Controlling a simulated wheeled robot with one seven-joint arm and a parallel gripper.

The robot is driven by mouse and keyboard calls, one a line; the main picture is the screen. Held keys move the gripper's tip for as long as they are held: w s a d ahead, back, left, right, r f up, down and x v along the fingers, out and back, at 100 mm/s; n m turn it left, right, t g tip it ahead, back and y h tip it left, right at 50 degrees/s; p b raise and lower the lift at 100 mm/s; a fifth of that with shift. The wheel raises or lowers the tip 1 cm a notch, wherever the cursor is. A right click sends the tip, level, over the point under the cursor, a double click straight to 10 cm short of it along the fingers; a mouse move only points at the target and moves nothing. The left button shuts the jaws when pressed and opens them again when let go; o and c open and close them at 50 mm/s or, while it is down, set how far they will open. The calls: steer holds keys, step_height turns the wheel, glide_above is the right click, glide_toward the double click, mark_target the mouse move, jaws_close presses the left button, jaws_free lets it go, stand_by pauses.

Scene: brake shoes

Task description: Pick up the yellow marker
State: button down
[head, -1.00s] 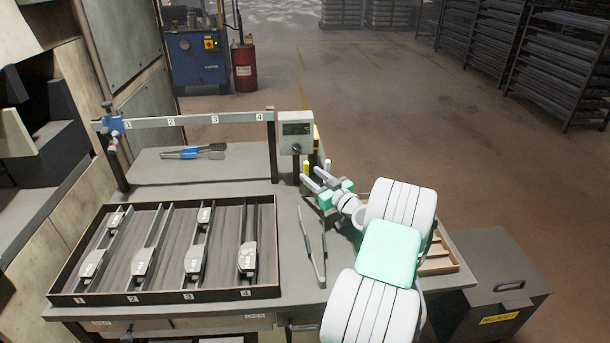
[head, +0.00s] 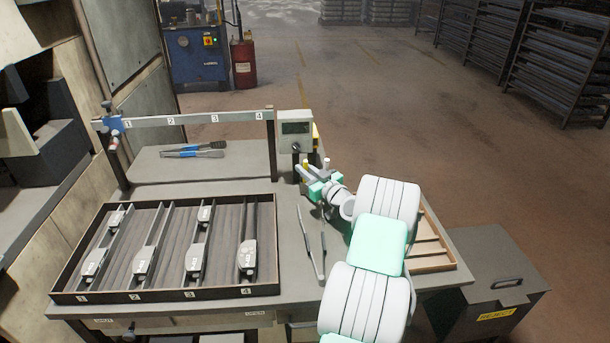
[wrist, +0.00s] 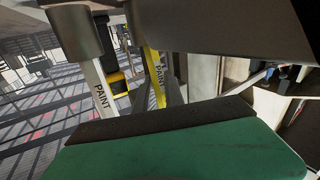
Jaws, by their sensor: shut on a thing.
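The yellow marker (head: 306,162) stands upright behind the tongs, beside the grey display box; only its top shows in the head view. In the wrist view the yellow marker (wrist: 157,76), printed PAINT, stands tilted in the picture against the dark fingers. My gripper (head: 307,172) is shut on it. A white marker (wrist: 100,92) with a grey cap, also printed PAINT, stands close by; its top shows just right of the yellow one in the head view (head: 326,163). The lower ends of both markers are hidden in the head view.
The display box (head: 295,131) stands close behind the markers. Tongs (head: 313,245) lie on the bench in front of my gripper. A tray (head: 165,297) of brake shoes fills the left. A wooden box (head: 431,262) sits right of my arm.

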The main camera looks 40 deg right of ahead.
mark_target(305, 161)
steer(key=shift+r, duration=0.15)
stand_by(0.5)
steer(key=shift+r, duration=0.35)
step_height(305, 161, up, 2)
steer(key=shift+r, duration=0.25)
steer(key=s+a+r, duration=0.4)
steer(key=s+r, duration=0.1)
steer(key=r, duration=0.3)
steer(key=s+a+r, duration=0.4)
steer(key=s+r, duration=0.2)
steer(key=r, duration=0.2)
steer(key=shift+s+r+p, duration=0.25)
steer(key=shift+p, duration=0.05)
